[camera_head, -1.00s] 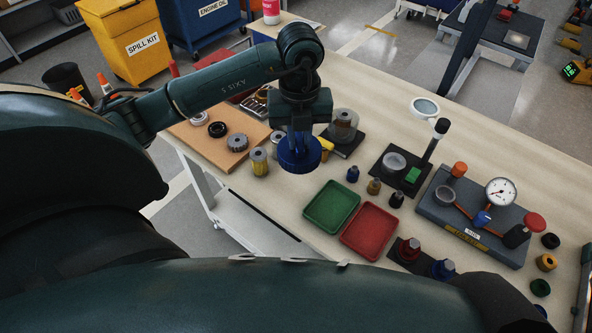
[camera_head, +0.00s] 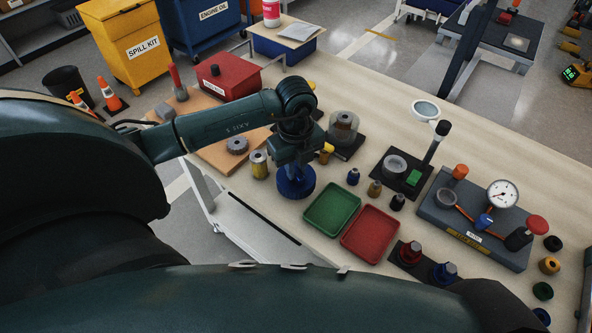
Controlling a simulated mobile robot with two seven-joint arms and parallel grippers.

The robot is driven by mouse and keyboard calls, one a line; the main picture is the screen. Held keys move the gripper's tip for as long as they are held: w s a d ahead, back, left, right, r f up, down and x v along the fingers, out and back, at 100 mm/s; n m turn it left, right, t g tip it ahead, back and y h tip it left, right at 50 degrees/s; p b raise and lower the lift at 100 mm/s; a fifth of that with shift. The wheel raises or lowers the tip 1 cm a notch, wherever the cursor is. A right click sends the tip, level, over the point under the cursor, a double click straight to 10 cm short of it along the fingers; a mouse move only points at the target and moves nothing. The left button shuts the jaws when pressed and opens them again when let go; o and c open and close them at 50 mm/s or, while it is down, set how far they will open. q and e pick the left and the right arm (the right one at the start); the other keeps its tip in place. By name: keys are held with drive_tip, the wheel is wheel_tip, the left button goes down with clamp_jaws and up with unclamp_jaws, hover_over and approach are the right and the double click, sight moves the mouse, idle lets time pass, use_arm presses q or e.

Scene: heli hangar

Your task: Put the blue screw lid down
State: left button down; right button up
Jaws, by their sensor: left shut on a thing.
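The blue screw lid (camera_head: 292,186) is a round, ridged disc at the end of my left arm. My left gripper (camera_head: 295,168) is shut on it from above and hides part of its top. The lid is low over the pale bench top, just left of the green tray; I cannot tell whether it touches the bench. My right gripper does not show.
The green tray (camera_head: 333,208) and red tray (camera_head: 371,233) lie to the right. A yellow-and-grey can (camera_head: 260,164) stands close by on the left. Behind is a clear jar (camera_head: 343,127) on a dark base. A gauge block (camera_head: 473,218) stands further right.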

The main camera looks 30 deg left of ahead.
use_arm(q)
drive_tip(key=shift+f, duration=0.85)
drive_tip(key=shift+f, duration=0.1)
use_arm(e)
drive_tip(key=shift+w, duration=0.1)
use_arm(q)
drive_tip(key=c, duration=1.4)
unclamp_jaws()
drive_tip(key=shift+o, duration=0.2)
